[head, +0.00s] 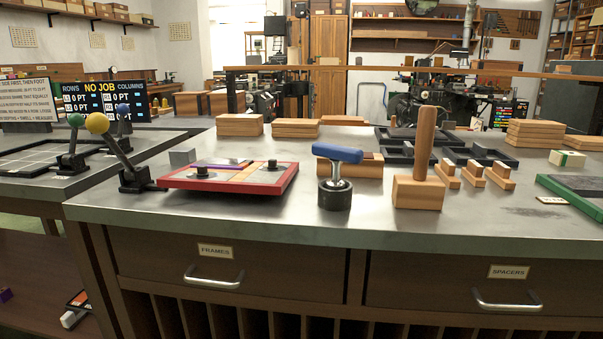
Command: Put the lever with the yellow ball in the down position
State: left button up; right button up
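The lever with the yellow ball (97,123) stands at the left end of the metal bench top. Its dark rod (118,153) slants up and to the left from a black base (137,181), so the ball is raised well above the bench. A lever with a green ball (76,119) and one with a blue ball (122,110) stand behind it, also with their balls raised. Neither of my grippers shows in the head view.
Right of the lever lies a red frame (212,186) with black knobs. A blue-handled tool (335,185) and a wooden block with an upright handle (418,194) stand near the front edge. A sign reading NO JOB (103,98) is behind. Bare bench top lies along the front.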

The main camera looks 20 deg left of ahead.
aim_at(96, 123)
jog(key=k+j+u, duration=0.1)
jog(key=u, duration=1.3)
